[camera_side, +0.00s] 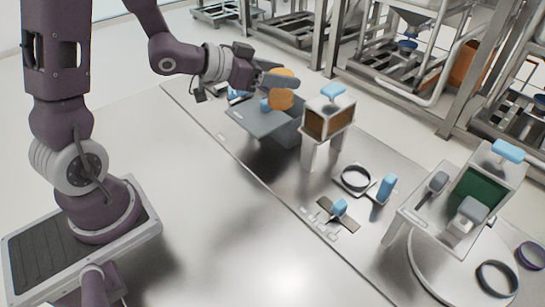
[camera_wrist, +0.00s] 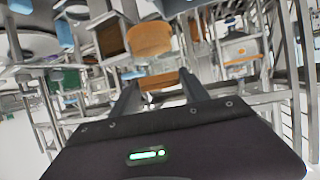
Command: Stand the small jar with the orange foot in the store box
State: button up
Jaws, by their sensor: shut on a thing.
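My gripper (camera_side: 272,80) is shut on an orange piece, which I take to be the small jar (camera_side: 281,98). The piece is held up in the air, above and near a grey box (camera_side: 287,133) with a flat grey lid or panel. In the wrist view my gripper's fingers (camera_wrist: 161,86) reach forward, with an orange band between the tips and a wider round orange part (camera_wrist: 150,38) beyond. Which container is the store box is not clear.
A box with a brown front (camera_side: 325,122) and blue handle stands on legs right of the grey box. A green-faced box (camera_side: 478,190) stands further right. The metal table (camera_side: 200,200) is clear at left.

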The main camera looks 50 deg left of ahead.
jog(key=shift+s+d+m+h, duration=0.2)
jog(key=shift+s+m+h, duration=0.15)
jog(key=shift+s, duration=0.45)
notch_tip(320, 180, up, 6)
jog(key=shift+f, duration=0.2)
jog(key=shift+s+f+m+g+h, duration=0.2)
jog(key=shift+m+g+h, duration=0.1)
jog(key=shift+m+h, duration=0.35)
jog(key=s+m+g+h, duration=0.1)
jog(key=s+m+h, duration=0.1)
jog(key=s, duration=0.1)
jog(key=s+m+g+h, duration=0.2)
jog(key=s, duration=0.2)
jog(key=s+m+g+h, duration=0.2)
jog(key=s, duration=0.2)
jog(key=shift+s+d+f+m, duration=0.15)
jog(key=shift+d+f+m, duration=0.05)
jog(key=shift+d+m, duration=0.1)
send_over(241, 183)
notch_tip(241, 183, down, 21)
jog(key=shift+f, duration=0.15)
jog(key=shift+f, duration=0.1)
jog(key=o, duration=1.5)
jog(key=shift+c, duration=0.2)
